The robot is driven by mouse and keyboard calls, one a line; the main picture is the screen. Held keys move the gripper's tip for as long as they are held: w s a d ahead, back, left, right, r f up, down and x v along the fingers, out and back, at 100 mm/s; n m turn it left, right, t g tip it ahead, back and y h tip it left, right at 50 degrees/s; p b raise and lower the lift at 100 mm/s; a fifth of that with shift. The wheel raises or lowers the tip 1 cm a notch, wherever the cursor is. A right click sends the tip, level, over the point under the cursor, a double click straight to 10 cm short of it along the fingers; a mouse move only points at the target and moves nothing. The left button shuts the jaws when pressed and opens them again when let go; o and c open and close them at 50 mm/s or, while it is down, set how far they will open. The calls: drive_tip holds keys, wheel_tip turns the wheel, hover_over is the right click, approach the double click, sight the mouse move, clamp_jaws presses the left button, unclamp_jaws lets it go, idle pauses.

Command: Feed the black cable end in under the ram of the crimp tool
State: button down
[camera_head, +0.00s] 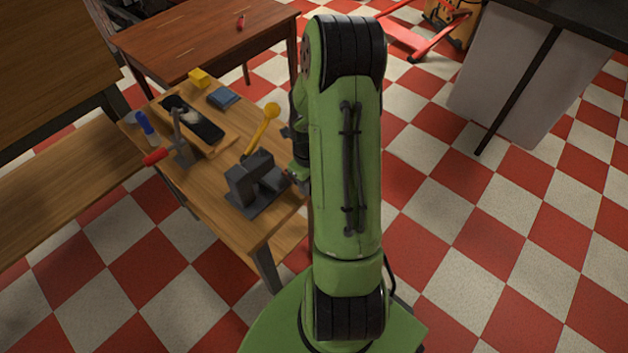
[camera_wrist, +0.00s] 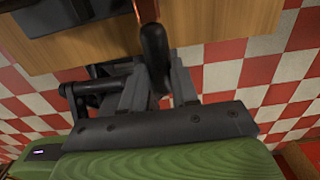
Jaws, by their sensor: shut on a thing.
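The crimp tool (camera_head: 258,183) is a dark grey block on a flat base near the front right of the small wooden bench, with a yellow lever (camera_head: 262,128) pointing up. Part of a dark grey body, probably this tool, shows at the top left of the wrist view (camera_wrist: 65,14). My gripper (camera_wrist: 155,85) is shut on the black cable (camera_wrist: 155,48), which stands up between its fingers. A thin copper-coloured piece shows beside its upper end. In the head view my arm hides the gripper and cable. Whether the cable end touches the tool cannot be told.
A red-handled clamp (camera_head: 178,150), a blue-topped item (camera_head: 146,125), a black slab (camera_head: 194,122), a blue block (camera_head: 223,97) and a yellow block (camera_head: 199,78) are on the bench (camera_head: 215,175). A larger table (camera_head: 200,38) stands behind.

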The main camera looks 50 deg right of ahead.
drive_tip(key=shift+w+a+f, duration=0.1)
drive_tip(key=shift+w+a, duration=1)
drive_tip(key=shift+w, duration=0.15)
drive_tip(key=shift+w+a+f, duration=0.1)
drive_tip(key=shift+w+a, duration=0.95)
drive_tip(key=shift+w, duration=0.2)
drive_tip(key=shift+f, duration=0.1)
drive_tip(key=c, duration=0.8)
unclamp_jaws()
wheel_tip(320, 180, up, 16)
drive_tip(key=p, duration=0.4)
drive_tip(key=shift+p, duration=0.3)
